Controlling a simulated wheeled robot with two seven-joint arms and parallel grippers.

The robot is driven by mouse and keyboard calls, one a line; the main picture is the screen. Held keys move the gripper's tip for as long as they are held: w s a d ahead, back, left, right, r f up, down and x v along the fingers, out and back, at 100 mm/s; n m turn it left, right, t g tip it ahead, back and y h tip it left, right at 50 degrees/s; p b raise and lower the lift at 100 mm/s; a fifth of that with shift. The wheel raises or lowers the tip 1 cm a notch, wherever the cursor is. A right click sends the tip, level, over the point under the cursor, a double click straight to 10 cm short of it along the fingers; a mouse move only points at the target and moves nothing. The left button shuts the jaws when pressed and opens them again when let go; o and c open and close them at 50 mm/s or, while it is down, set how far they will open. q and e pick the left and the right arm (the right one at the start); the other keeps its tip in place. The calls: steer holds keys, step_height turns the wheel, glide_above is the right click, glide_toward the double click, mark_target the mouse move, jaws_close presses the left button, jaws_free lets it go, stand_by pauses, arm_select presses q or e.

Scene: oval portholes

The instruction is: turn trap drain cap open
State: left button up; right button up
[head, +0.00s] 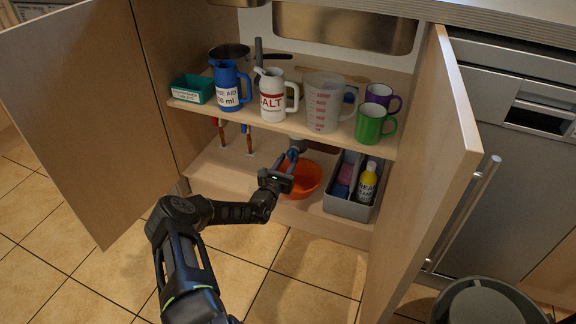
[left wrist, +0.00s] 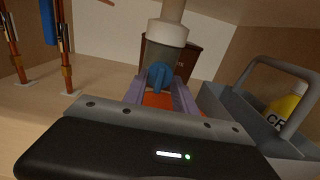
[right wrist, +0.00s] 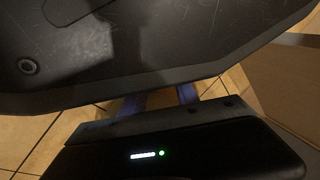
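The trap (left wrist: 166,55) hangs from a pipe under the shelf, grey with a pale collar. Its blue winged drain cap (left wrist: 160,76) shows low on the trap in the left wrist view. My left gripper (left wrist: 159,88) is open, with one finger on each side of the cap; I cannot tell whether they touch it. In the head view my left gripper (head: 287,160) reaches into the cabinet just above the orange bowl (head: 304,180) and covers much of the trap. My right gripper (right wrist: 158,97) is open and empty, low outside the cabinet.
A grey caddy (head: 346,208) with a yellow bottle (head: 367,182) stands right of the bowl. Copper pipes (head: 249,139) rise at the left. The shelf (head: 240,118) above holds jugs and mugs. Open doors (head: 85,120) flank the cabinet.

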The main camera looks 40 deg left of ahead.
arm_select(q)
steer(key=shift+w+a, duration=0.1)
steer(key=shift+w, duration=0.1)
steer(key=shift+r, duration=0.1)
steer(key=shift+c, duration=0.2)
jaws_close()
